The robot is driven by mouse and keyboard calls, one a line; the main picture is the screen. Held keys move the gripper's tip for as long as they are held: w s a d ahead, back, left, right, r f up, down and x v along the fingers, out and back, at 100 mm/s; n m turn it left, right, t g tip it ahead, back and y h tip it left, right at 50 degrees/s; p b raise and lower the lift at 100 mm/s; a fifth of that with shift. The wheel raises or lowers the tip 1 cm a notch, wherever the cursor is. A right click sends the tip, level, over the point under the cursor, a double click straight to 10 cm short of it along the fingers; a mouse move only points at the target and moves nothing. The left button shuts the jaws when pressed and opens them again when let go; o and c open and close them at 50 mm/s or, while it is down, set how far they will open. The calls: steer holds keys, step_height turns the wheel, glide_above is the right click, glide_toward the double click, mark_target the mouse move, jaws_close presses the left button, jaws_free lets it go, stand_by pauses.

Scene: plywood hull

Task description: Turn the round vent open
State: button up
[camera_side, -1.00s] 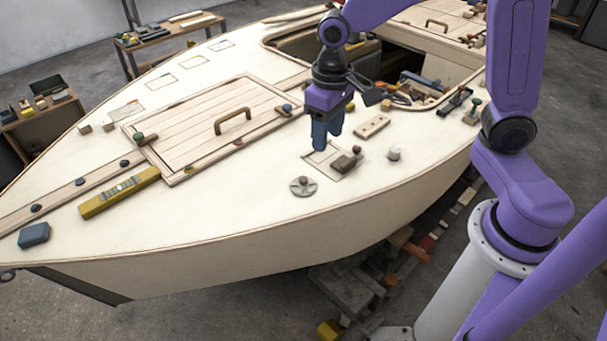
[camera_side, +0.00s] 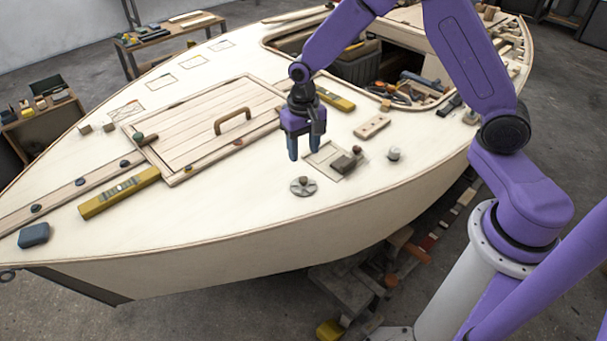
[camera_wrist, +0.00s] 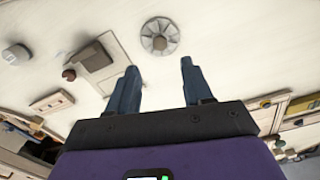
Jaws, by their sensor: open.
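The round vent (camera_side: 303,187) is a grey disc with raised spokes and a centre hub, flat on the pale deck near the hull's front edge. In the wrist view the vent (camera_wrist: 160,36) lies beyond my fingertips, between their lines and a little left of centre. My gripper (camera_side: 304,154) is open and empty, with its two blue fingers pointing down. It appears above the deck, behind the vent in the side view, and does not touch it. The fingers also show in the wrist view (camera_wrist: 160,78). Nothing covers the vent.
A square plate with a dark-knobbed block (camera_side: 345,161) lies right of the vent, and a round grey knob (camera_side: 393,154) farther right. A wooden hatch with a handle (camera_side: 232,121) is at the left.

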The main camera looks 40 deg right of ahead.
mark_target(303, 179)
step_height(303, 179, down, 9)
steer(key=shift+f, duration=0.15)
steer(key=shift+c, duration=0.3)
jaws_close()
